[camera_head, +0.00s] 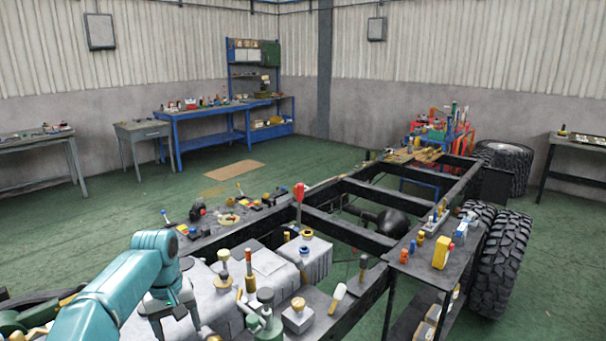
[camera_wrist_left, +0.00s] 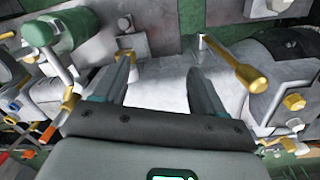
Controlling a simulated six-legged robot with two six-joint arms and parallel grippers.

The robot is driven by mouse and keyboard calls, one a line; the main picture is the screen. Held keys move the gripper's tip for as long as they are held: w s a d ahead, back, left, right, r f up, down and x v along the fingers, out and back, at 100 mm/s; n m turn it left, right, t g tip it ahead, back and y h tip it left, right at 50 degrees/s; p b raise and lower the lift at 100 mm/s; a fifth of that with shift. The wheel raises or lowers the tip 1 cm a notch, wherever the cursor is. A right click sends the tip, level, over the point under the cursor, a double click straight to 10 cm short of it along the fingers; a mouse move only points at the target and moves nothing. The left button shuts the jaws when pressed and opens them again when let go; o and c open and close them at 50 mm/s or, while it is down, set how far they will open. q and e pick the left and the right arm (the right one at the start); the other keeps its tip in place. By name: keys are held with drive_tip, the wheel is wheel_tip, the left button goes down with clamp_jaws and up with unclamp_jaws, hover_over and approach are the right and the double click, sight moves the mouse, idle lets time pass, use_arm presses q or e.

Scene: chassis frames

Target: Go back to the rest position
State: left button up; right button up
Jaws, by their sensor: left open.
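My left arm is teal and comes in from the lower left of the head view. My left gripper (camera_head: 174,318) points down over the grey metal parts on the chassis frame (camera_head: 345,232). In the left wrist view my left gripper (camera_wrist_left: 160,84) has its two dark fingers spread apart, with nothing between them. Pale grey metal shows beyond the fingers. A brass-coloured knobbed lever (camera_wrist_left: 236,66) is to the right of the fingers, and a green rounded handle (camera_wrist_left: 68,32) is to the left. My right gripper is in neither view.
Several upright tools stand close to the right of my left gripper, including an orange-handled one (camera_head: 250,272). A red-topped tool (camera_head: 299,192) stands on the frame. A side shelf (camera_head: 425,268) holds small items beside large tyres (camera_head: 503,262). Green floor (camera_head: 100,232) is open behind.

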use_arm(q)
drive_tip(key=s+d+f+m+h, duration=0.1)
drive_tip(key=s+d+f, duration=0.2)
drive_tip(key=f, duration=0.4)
drive_tip(key=s+d+f+m+h, duration=0.1)
drive_tip(key=s+d+f, duration=0.2)
drive_tip(key=f, duration=0.4)
drive_tip(key=s+d+f+m, duration=0.1)
drive_tip(key=s+d+f, duration=0.25)
drive_tip(key=f, duration=0.45)
drive_tip(key=s+d+f, duration=0.2)
drive_tip(key=s, duration=0.5)
drive_tip(key=s+d+f+h, duration=0.1)
drive_tip(key=s+f, duration=0.1)
drive_tip(key=s, duration=0.6)
drive_tip(key=s+d+f, duration=0.2)
drive_tip(key=s+f, duration=0.1)
drive_tip(key=s, duration=0.4)
drive_tip(key=shift+s+d+m+h, duration=0.3)
drive_tip(key=shift+o, duration=0.3)
drive_tip(key=shift+t, duration=0.3)
